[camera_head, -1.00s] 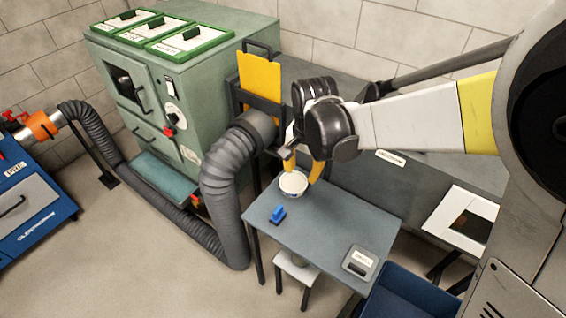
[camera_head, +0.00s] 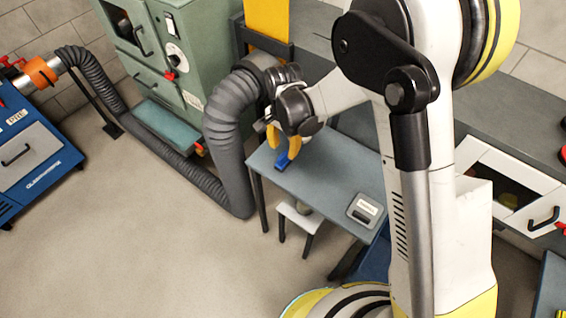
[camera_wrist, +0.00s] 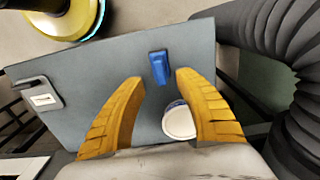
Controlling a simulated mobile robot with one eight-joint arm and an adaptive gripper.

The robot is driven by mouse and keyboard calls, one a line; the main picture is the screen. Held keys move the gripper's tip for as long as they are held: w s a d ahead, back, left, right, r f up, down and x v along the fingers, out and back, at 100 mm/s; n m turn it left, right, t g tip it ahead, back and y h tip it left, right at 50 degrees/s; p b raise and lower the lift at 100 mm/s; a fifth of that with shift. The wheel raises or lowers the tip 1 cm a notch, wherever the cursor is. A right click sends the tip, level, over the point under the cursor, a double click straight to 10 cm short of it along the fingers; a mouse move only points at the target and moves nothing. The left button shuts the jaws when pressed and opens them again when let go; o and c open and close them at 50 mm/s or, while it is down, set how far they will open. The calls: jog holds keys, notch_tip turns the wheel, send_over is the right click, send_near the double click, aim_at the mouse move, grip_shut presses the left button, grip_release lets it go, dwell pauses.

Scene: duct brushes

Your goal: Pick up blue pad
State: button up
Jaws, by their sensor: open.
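The blue pad (camera_head: 283,160) is a small blue block on the grey table (camera_head: 330,172), near the table's left edge in the head view. In the wrist view the blue pad (camera_wrist: 159,67) lies near the table's edge, beyond and between my fingertips. My gripper (camera_head: 284,140) is over the table with its yellow fingers pointing down. In the wrist view my gripper (camera_wrist: 160,78) is open, its fingers apart with nothing held. A white round dish (camera_wrist: 179,122) sits on the table beside the right finger, partly hidden by it.
A thick grey hose (camera_head: 228,140) stands close to the table's left side; it fills the right of the wrist view (camera_wrist: 290,60). A grey labelled holder (camera_head: 364,210) is at the table's front right. A white stool (camera_head: 298,215) is below the table.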

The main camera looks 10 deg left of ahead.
aim_at(283, 155)
notch_tip(283, 155, down, 4)
jog(key=shift+s+a+b, duration=0.15)
jog(key=shift+b, duration=0.7)
jog(key=shift+r, duration=0.1)
grip_shut()
jog(key=shift+r, duration=0.1)
notch_tip(283, 155, up, 5)
jog(key=p, duration=0.3)
jog(key=shift+f, duration=0.2)
jog(key=s+d+r+p, duration=0.3)
jog(key=d+r, duration=0.3)
jog(key=d, duration=0.5)
jog(key=shift+s, duration=0.5)
jog(key=shift+r, duration=0.1)
